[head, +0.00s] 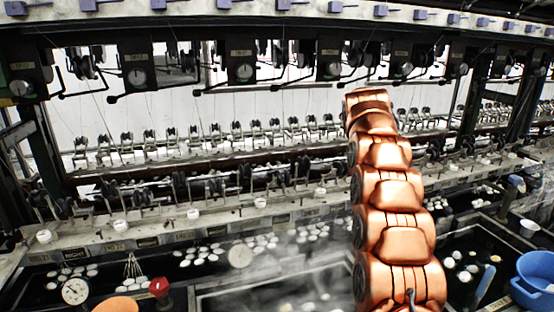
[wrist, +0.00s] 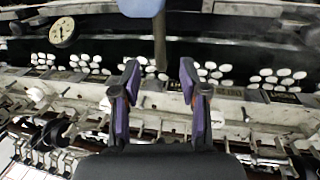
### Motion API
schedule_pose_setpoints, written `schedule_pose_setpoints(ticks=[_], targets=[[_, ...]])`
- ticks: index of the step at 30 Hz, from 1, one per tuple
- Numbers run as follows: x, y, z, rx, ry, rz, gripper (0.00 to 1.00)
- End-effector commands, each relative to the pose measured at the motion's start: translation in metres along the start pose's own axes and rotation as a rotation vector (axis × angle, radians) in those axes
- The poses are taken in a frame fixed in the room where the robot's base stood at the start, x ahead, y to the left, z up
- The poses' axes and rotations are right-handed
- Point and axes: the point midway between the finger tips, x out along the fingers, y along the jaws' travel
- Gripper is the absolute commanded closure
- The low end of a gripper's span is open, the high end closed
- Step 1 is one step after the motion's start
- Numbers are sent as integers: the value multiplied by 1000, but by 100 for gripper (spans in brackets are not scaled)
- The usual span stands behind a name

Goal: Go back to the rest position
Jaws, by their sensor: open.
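My gripper (wrist: 160,80) shows in the wrist view with its two purple-padded fingers apart and nothing between them. Beyond the fingertips, a ledge and a dark basin with white cocoons (wrist: 212,70) are seen from above. In the head view my copper-coloured arm rises upright right of the middle, in front of the reeling machine; the gripper itself cannot be made out there. A blue object with a dark handle (wrist: 142,8) shows at the top of the wrist view, and I cannot tell how far it is from the fingers.
Basins with floating white cocoons (head: 200,254) run along the front. A dial gauge (head: 75,291), a red knob (head: 159,287) and an orange bowl (head: 116,304) are at the lower left. A blue basin (head: 535,280) is at the right. Reeling units (head: 240,72) hang above.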

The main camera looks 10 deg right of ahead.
Motion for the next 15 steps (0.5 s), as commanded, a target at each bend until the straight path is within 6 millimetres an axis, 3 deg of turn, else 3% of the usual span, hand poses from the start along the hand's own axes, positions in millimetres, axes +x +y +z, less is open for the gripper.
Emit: schedule_pose_setpoints(ticks=[8, 15], targets=[[-20, -25, 19, -14, -3, -22, 57], [-40, -65, 56, -28, -15, -55, 57]])
